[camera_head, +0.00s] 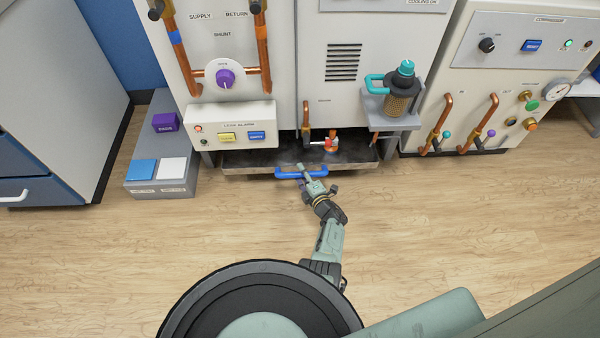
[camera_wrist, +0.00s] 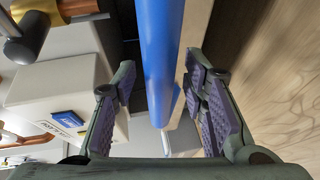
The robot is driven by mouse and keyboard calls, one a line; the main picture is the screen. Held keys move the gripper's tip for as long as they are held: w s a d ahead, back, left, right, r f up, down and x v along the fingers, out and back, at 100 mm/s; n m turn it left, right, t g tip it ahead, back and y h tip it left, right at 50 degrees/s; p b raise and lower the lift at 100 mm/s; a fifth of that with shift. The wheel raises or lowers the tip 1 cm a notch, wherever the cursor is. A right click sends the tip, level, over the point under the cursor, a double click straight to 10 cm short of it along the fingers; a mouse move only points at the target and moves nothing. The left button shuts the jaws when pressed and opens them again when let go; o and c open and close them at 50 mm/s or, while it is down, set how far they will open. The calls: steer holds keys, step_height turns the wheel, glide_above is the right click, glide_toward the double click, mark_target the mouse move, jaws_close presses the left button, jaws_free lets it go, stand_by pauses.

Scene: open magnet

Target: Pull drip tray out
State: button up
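The drip tray (camera_head: 245,171) is a low, dark-floored metal tray under the cabinet, near the floor. Its front edge carries a blue bar handle (camera_head: 288,174). My gripper (camera_head: 303,174) is at the handle in the head view. In the wrist view the blue handle (camera_wrist: 160,60) runs between the two purple-padded fingers of my gripper (camera_wrist: 162,98). The fingers are spread, with a visible gap on both sides of the handle. The tray's pale front edge (camera_wrist: 195,40) shows beside the handle. The handle's far end by the right finger is partly hidden.
A leak alarm box (camera_head: 232,128) hangs above the tray's left part. A red-handled valve (camera_head: 330,145) sits over the tray. A grey step with blue and white pads (camera_head: 160,190) stands to the left. The wooden floor (camera_head: 450,220) in front is clear.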

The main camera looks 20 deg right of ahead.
steer(key=shift+c, duration=0.4)
jaws_close()
stand_by(0.4)
